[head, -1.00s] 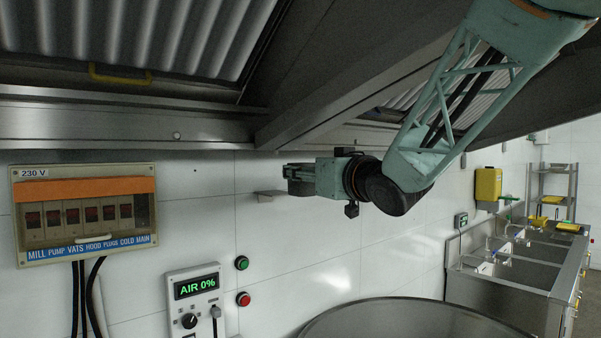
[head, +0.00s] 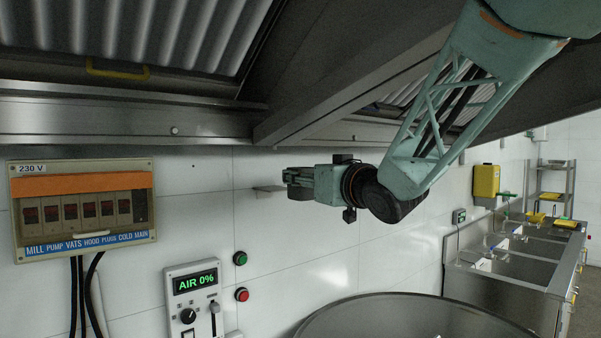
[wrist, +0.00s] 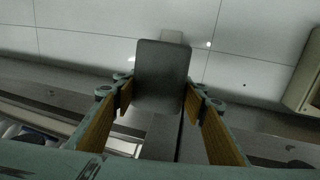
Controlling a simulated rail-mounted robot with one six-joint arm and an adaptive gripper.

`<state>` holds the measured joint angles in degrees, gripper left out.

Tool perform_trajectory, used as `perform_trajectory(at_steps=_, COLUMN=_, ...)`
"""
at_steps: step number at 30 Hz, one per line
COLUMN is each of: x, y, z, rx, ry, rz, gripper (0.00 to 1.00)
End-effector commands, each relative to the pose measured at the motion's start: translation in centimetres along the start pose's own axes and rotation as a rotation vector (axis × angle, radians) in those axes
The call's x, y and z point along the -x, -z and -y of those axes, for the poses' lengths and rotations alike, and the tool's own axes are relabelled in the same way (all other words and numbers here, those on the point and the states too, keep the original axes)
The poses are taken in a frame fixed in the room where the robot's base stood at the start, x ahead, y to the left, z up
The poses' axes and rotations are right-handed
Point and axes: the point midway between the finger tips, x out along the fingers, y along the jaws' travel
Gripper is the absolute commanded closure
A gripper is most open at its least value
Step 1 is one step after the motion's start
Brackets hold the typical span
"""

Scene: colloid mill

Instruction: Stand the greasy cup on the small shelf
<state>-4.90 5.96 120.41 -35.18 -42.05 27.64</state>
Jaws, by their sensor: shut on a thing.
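My gripper (wrist: 158,103) is shut on a dark grey, round-cornered piece, which I take for the greasy cup (wrist: 163,75); it sits between the two yellow-padded fingers in the wrist view. In the head view my gripper (head: 298,178) points left, and the cup cannot be told apart from the dark fingers. The small shelf (head: 266,188) is a thin grey plate on the tiled wall, just left of and slightly below the fingertips. In the wrist view a pale bit of the shelf (wrist: 172,37) shows beyond the cup, which partly hides it. I see no contact between them.
A steel hood (head: 130,125) hangs close above my arm. A breaker box (head: 84,212) and a control panel (head: 194,300) with a lever are on the wall at left. A large round steel vessel (head: 410,308) stands below. Sinks (head: 520,255) are at right.

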Motion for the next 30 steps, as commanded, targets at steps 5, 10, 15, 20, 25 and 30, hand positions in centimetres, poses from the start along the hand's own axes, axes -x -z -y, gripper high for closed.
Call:
perform_trajectory(at_steps=5, x=-1.4, y=-3.7, z=-1.4, rx=-0.002, ry=-0.011, rz=0.004, gripper=0.72)
perform_trajectory(at_steps=10, x=-2.7, y=-7.5, z=-2.9, rx=-0.002, ry=-0.029, rz=0.004, gripper=0.72)
perform_trajectory(at_steps=15, x=-3.7, y=-11.4, z=-4.7, rx=-0.003, ry=-0.055, rz=0.004, gripper=0.72)
perform_trajectory(at_steps=20, x=-4.4, y=-15.1, z=-6.5, rx=-0.001, ry=-0.083, rz=0.005, gripper=0.72)
perform_trajectory(at_steps=25, x=-4.9, y=-19.1, z=-8.4, rx=-0.002, ry=-0.119, rz=0.004, gripper=0.72)
perform_trajectory(at_steps=30, x=-5.1, y=-23.1, z=-10.3, rx=-0.002, ry=-0.159, rz=0.004, gripper=0.72)
